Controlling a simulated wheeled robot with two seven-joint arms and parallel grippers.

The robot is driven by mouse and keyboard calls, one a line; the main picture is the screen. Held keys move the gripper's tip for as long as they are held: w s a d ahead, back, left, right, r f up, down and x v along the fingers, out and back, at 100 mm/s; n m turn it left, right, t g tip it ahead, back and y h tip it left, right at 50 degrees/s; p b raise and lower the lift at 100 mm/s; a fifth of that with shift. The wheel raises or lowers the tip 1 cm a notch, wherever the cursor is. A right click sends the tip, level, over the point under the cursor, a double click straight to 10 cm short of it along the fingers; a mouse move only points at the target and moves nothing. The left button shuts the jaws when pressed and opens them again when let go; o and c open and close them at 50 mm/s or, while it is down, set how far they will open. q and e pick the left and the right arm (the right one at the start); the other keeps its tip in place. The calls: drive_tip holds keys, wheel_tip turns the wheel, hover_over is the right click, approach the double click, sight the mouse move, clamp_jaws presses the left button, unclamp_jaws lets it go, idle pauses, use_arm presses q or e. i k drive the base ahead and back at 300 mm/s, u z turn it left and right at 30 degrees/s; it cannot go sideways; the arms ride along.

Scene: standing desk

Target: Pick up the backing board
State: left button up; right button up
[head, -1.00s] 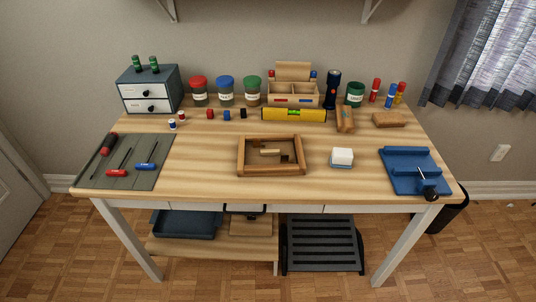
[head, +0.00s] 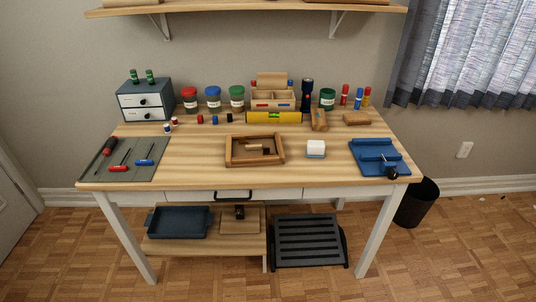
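A wooden picture frame (head: 255,150) lies flat on the desk, a little left of the middle. Its inside shows the desktop, with a small pale wood piece and a darker piece in it. A flat brown board (head: 236,226) lies on the lower shelf under the desk, right of a blue-grey tray. A small dark object (head: 239,212) is on or just above it. I cannot tell for sure whether this board is the backing board. Neither of my grippers is in view.
The desk (head: 200,172) has clear room along its front. Below are the tray (head: 179,223), a black slatted footrest (head: 308,242) and a bin (head: 416,205).

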sight(256, 146)
drive_tip(key=z, duration=1.5)
drive_tip(key=i, duration=1.25)
drive_tip(key=u, duration=2.45)
